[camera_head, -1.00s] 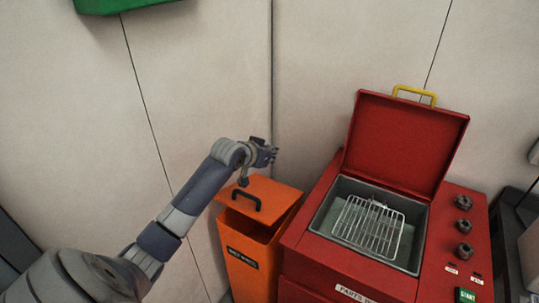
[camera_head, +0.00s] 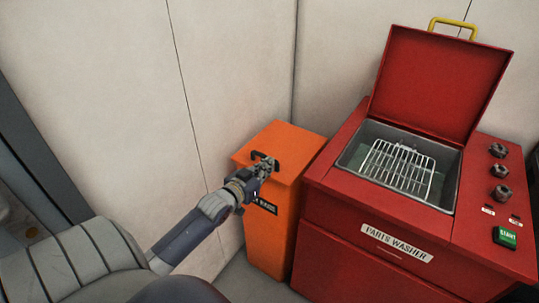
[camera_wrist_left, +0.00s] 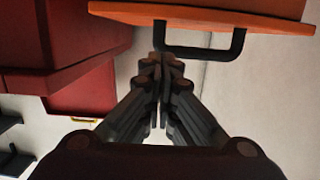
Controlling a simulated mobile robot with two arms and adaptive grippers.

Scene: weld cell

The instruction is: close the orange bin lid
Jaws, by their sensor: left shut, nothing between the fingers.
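The orange bin (camera_head: 268,245) stands left of the red parts washer. Its orange lid (camera_head: 288,145) lies about flat over the bin's top; my arm hides part of the front edge, so I cannot tell if a small gap is there. The lid's black handle (camera_head: 264,156) is on its front part. My left gripper (camera_head: 263,167) is shut and empty, just in front of the handle. In the left wrist view the shut fingertips (camera_wrist_left: 160,62) point at the lid's edge (camera_wrist_left: 200,14), close beside the handle (camera_wrist_left: 205,52); contact is unclear. My right gripper is out of view.
The red parts washer (camera_head: 345,220) stands close on the bin's right, its red lid (camera_head: 440,80) raised and a wire basket (camera_head: 398,168) inside. Pale wall panels (camera_head: 240,60) rise behind the bin. Floor shows left of the bin.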

